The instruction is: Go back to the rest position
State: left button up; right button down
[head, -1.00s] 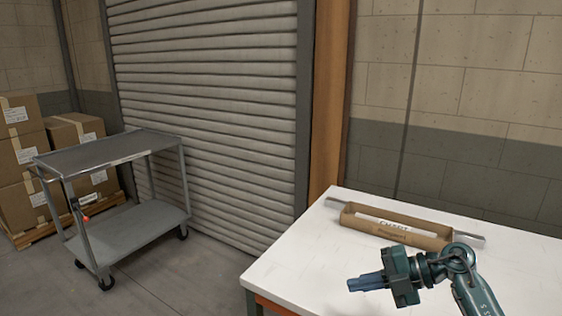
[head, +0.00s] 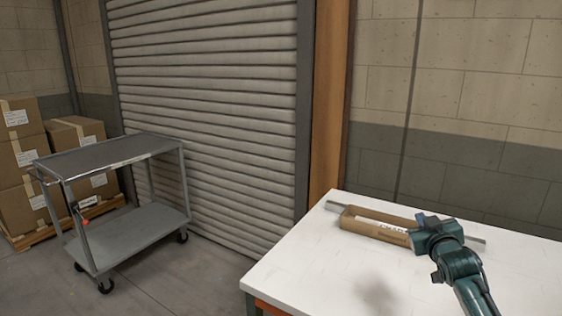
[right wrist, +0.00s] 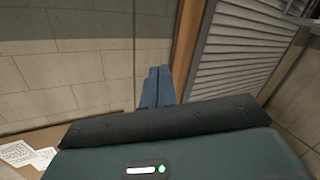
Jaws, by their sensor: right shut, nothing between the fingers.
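My right gripper (head: 425,219) is in the head view, above the white table at the right. It overlaps the right part of the cardboard tray in the picture and hides some of it. In the right wrist view its blue fingers (right wrist: 157,87) are together with nothing between them, pointing toward the wall and the shutter's edge. My left gripper is not in the head view.
The white table (head: 310,260) holds an open cardboard tray (head: 372,228) on a grey metal strip (head: 478,240). A grey cart (head: 135,238) stands at the left, before a roller shutter (head: 210,110). Stacked boxes (head: 20,165) stand far left. The table's front left is clear.

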jog(key=s+a+f+n+g+y, duration=0.1)
jog(key=s+a+f, duration=0.35)
jog(key=f, duration=0.25)
jog(key=s+a+f+g+y, duration=0.1)
jog(key=s+a+f, duration=0.35)
jog(key=f, duration=0.25)
jog(key=s+a+f+g+y, duration=0.1)
jog(key=s+a+f, duration=0.3)
jog(key=s, duration=0.6)
jog(key=s+a+f+g+y, duration=0.1)
jog(key=s+a+f, duration=0.2)
jog(key=s, duration=0.7)
jog(key=s+a+f+g+y, duration=0.1)
jog(key=s+a+f, duration=0.3)
jog(key=s, duration=0.6)
jog(key=shift+s+a+f+m+g, duration=0.15)
jog(key=shift+a+f+m+g, duration=0.2)
jog(key=shift+a+g, duration=0.3)
